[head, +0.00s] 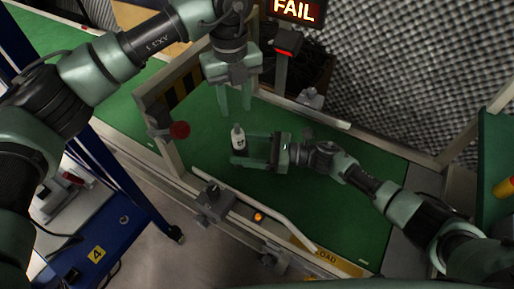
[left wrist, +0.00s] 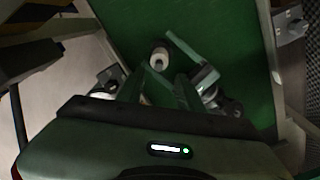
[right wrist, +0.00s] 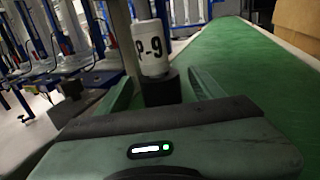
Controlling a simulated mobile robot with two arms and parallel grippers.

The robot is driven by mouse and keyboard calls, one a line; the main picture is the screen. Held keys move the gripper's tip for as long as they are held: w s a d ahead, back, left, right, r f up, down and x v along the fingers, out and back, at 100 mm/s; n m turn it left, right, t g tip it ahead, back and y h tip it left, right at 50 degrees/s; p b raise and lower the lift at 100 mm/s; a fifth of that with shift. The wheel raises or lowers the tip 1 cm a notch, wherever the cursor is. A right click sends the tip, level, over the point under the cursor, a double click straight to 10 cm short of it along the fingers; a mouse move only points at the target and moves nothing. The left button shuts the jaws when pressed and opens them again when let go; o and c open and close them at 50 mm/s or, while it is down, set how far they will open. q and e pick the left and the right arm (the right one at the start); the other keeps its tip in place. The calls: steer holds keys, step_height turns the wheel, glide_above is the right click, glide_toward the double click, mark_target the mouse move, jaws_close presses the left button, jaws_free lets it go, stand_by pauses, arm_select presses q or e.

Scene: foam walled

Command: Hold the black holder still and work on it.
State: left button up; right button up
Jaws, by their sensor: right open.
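The black holder (head: 239,149) stands upright on the green surface, with a white bottle (head: 238,134) in its top. In the right wrist view the holder (right wrist: 161,88) is below the bottle (right wrist: 152,50), which is marked "P-9". My right gripper (head: 246,150) is open, with its fingers on either side of the holder; I cannot tell whether either touches it. My left gripper (head: 234,100) is open and empty, pointing down above and behind the bottle. In the left wrist view the bottle (left wrist: 159,58) shows beyond the left gripper (left wrist: 158,88), from above; the holder is mostly hidden.
The green belt (head: 330,205) has side rails. A frame with a yellow-black striped panel (head: 184,87) and a red knob (head: 180,130) stands left of the bottle. A "FAIL" display (head: 294,10) is at the back. The belt right of my right gripper is clear.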

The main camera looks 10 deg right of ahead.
steer(key=shift+w+a, duration=0.1)
steer(key=shift+a, duration=0.4)
